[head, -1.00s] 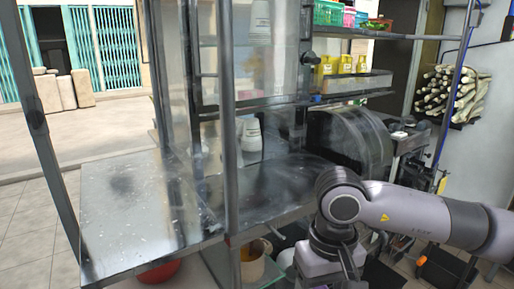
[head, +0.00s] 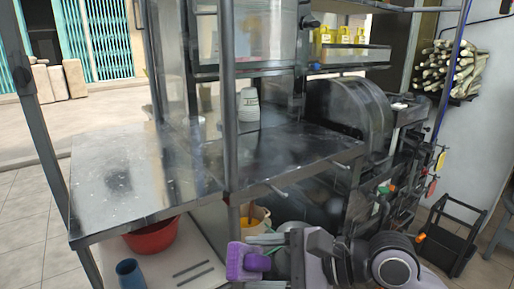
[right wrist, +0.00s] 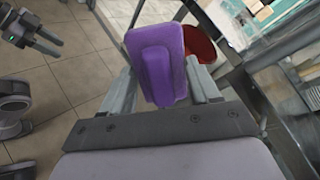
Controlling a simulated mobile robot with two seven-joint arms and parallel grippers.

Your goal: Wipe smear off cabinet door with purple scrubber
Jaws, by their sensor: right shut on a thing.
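The purple scrubber (head: 240,262) is at the bottom middle of the head view, below the steel counter's front edge. My right gripper (head: 268,252) is shut on it. In the right wrist view the scrubber (right wrist: 158,65) sits between the two grey fingers, its broad purple face toward the camera. It looks apart from any cabinet surface. Glass panes (head: 262,38) in dark frames stand above the counter. I cannot make out for certain which one is the cabinet door or where the smear is. What seems to be my left gripper (right wrist: 45,38) shows small at the upper left of the right wrist view.
The steel counter (head: 115,205) and its upright posts (head: 230,110) stand close to my right arm. A red basin (head: 152,236) and a blue cup (head: 130,274) are below. A black stool (head: 450,235) stands at the right. Tiled floor is open at the left.

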